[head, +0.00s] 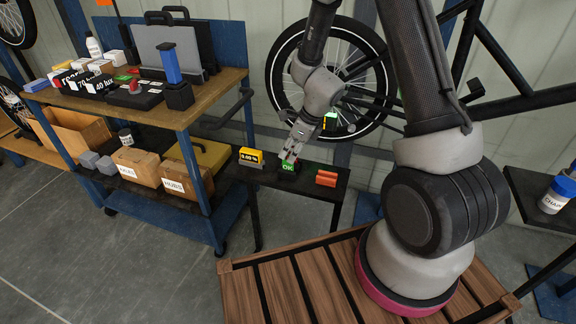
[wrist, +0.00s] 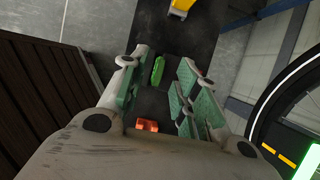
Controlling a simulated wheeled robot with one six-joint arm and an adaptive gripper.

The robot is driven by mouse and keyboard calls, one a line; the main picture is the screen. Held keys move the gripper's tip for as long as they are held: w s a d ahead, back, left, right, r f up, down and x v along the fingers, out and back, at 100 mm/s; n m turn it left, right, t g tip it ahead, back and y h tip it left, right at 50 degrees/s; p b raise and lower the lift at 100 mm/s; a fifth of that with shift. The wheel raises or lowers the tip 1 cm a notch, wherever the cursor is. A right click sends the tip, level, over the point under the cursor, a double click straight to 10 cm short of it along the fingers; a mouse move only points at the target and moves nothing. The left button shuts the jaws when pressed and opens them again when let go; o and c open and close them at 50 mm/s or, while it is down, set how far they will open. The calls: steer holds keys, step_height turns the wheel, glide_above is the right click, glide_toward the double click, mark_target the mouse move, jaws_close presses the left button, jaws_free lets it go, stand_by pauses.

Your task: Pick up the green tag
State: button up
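The green tag (head: 288,166), marked OK, is on a small dark table (head: 268,177). In the wrist view the green tag (wrist: 157,70) appears as a narrow green strip in the gap between my fingers. My gripper (head: 291,150) is over the tag in the head view, pointing down and partly covering it. In the wrist view my gripper (wrist: 157,88) is open, with fingers on both sides of the tag and visible space to each. I cannot tell whether the fingertips reach down to its height.
A loaded workbench cart (head: 150,105) is at the left. A bicycle wheel (head: 335,75) is behind. A wooden slatted deck (head: 300,285) lies in front.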

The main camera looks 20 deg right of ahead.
mark_target(288, 164)
steer(key=x, duration=0.2)
steer(key=shift+a+f, duration=0.1)
steer(key=shift+f, duration=0.2)
jaws_close()
steer(key=shift+r, duration=0.1)
